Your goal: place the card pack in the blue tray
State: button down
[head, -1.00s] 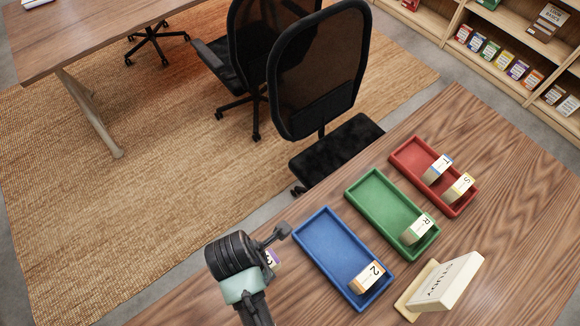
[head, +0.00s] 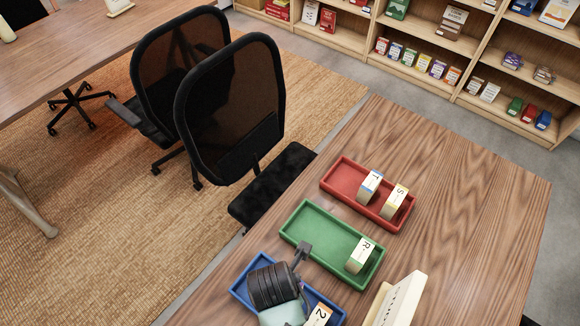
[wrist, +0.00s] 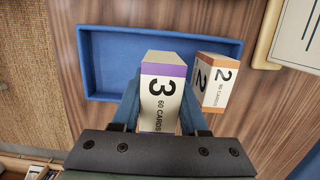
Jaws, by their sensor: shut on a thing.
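In the wrist view my gripper (wrist: 158,122) is shut on a white card pack with a purple band, marked 3 and 60 CARDS (wrist: 160,95). The blue tray (wrist: 110,28) lies beyond and below the held pack, which overlaps the tray in the picture; I cannot tell its height. An orange-banded pack marked 2 (wrist: 214,82) stands in the tray, right of the held one. In the head view my gripper (head: 290,285) is over the blue tray (head: 240,291), its fingers and the held pack hidden behind my wrist. The pack marked 2 (head: 320,316) shows at the lower edge.
A green tray (head: 306,214) holds a pack marked R (head: 361,254). A red tray (head: 341,170) holds packs marked T (head: 370,185) and S (head: 395,201). A cream sign (head: 402,300) stands at the right. Black chairs (head: 230,110) stand beyond the table. Bare wood (head: 470,190) lies right of the trays.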

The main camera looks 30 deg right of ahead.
jog(key=shift+f, duration=2.6)
jog(key=shift+c, duration=2.2)
grip_release()
jog(key=shift+f, duration=0.1)
jog(key=r, duration=0.4)
jog(key=a+r, duration=0.1)
jog(key=r, duration=0.3)
jog(key=r+p, duration=0.1)
jog(key=r, duration=0.3)
jog(key=shift+s+a+r, duration=0.1)
jog(key=shift+s+a, duration=0.2)
jog(key=shift+a, duration=0.05)
